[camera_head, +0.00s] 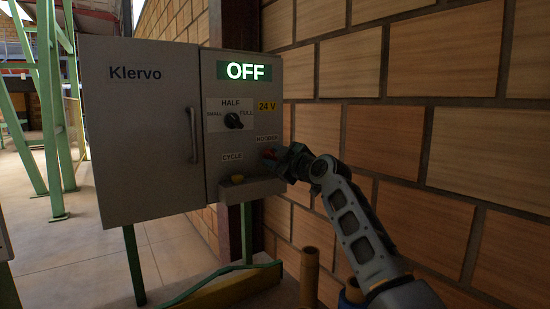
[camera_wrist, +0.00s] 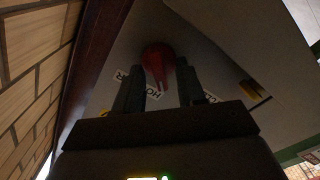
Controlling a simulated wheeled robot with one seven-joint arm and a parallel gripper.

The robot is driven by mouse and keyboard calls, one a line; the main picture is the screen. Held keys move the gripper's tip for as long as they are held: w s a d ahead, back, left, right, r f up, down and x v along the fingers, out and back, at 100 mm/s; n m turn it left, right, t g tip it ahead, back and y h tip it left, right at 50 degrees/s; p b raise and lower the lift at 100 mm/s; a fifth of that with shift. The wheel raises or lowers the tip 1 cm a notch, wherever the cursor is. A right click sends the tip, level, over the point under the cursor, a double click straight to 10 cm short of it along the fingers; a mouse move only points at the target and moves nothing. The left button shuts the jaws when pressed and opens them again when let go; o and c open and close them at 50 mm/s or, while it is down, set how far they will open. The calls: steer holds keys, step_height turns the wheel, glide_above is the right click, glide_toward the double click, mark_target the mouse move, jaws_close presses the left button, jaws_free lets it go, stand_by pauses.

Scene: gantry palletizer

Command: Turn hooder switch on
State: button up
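The hooder switch (camera_head: 268,154) is a small red knob on the right part of the grey Klervo cabinet, below the HOODER label (camera_head: 267,138). The lit display (camera_head: 248,71) reads OFF in white on green. My gripper (camera_head: 281,158) is at the switch and partly hides it. In the wrist view the red switch (camera_wrist: 158,62) shows between my two fingertips (camera_wrist: 158,85). The fingers stand apart, one on each side of it, with some space beside the narrow end of its handle. Contact with the fingers cannot be made out.
A black selector knob (camera_head: 233,120) sits above the CYCLE label, and a yellow button (camera_head: 237,179) sits on a ledge below. The cabinet door (camera_head: 145,130) has a vertical handle. A brick wall (camera_head: 430,120) stands close on the right. Brown posts (camera_head: 309,272) rise below my arm.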

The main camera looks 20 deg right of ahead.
steer(key=shift+c, duration=0.4)
jaws_close()
steer(key=shift+m+b, duration=0.3)
steer(key=shift+m, duration=0.1)
steer(key=m+b, duration=0.1)
steer(key=m, duration=0.2)
steer(key=m+b, duration=0.1)
steer(key=m, duration=0.4)
steer(key=shift+d, duration=0.15)
steer(key=m, duration=0.5)
steer(key=shift+w+p, duration=0.1)
steer(key=shift+p, duration=0.3)
steer(key=shift+d+m+p, duration=0.2)
steer(key=shift+m+p, duration=0.35)
steer(key=shift+m, duration=1.45)
steer(key=shift+o, duration=0.4)
jaws_free()
